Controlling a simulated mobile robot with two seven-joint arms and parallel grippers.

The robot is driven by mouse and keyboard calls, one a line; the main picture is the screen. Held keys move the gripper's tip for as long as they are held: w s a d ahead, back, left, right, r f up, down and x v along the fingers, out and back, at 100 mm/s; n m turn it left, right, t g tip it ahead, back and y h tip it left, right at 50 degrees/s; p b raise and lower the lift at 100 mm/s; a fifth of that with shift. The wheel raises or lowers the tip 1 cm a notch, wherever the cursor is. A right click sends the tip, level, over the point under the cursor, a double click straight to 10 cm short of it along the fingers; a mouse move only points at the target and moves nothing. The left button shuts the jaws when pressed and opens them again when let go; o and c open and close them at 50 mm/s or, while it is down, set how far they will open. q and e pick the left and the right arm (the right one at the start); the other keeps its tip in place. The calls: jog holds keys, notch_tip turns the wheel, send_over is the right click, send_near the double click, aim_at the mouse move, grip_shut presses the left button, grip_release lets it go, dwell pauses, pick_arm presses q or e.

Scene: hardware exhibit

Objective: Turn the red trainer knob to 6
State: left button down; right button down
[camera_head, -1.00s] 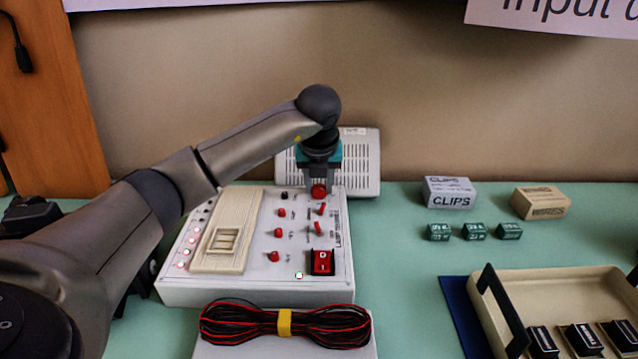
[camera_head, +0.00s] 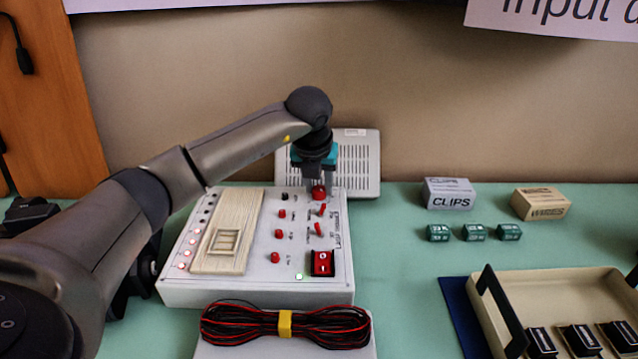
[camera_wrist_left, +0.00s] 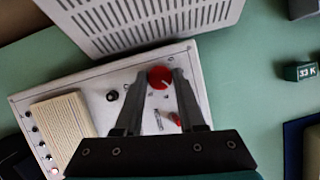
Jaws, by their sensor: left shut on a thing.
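The white trainer box (camera_head: 250,293) stands on the green table with several red switches and small knobs on its top. The round red trainer knob (camera_head: 319,193) is near its back right corner. My left gripper (camera_head: 318,188) reaches down over the knob from above, shut on it. In the left wrist view the red knob (camera_wrist_left: 160,76) sits between the tips of my left gripper (camera_wrist_left: 161,80), and a pale pointer line shows on it. The scale numbers around it are too small to read. My right gripper is not in view.
A grey slotted box (camera_head: 358,165) stands close behind the trainer. A black-red cable bundle (camera_head: 285,325) lies in front. To the right are a clips box (camera_head: 449,193), a wires box (camera_head: 541,203), small green blocks (camera_head: 474,232) and a beige tray (camera_head: 590,283).

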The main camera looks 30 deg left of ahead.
pick_arm(q)
jog(key=shift+a+r+m+h, duration=0.1)
jog(key=shift+m+h, duration=0.2)
jog(key=shift+m, duration=1)
jog(key=m+h+p, duration=0.1)
jog(key=m, duration=0.2)
jog(key=shift+a+h, duration=0.1)
jog(key=shift+h, duration=0.2)
jog(key=shift+m+p, duration=0.35)
jog(key=shift+m, duration=0.15)
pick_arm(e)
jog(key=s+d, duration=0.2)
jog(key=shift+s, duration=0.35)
pick_arm(q)
jog(key=shift+h, duration=0.3)
jog(key=c, duration=0.5)
grip_release()
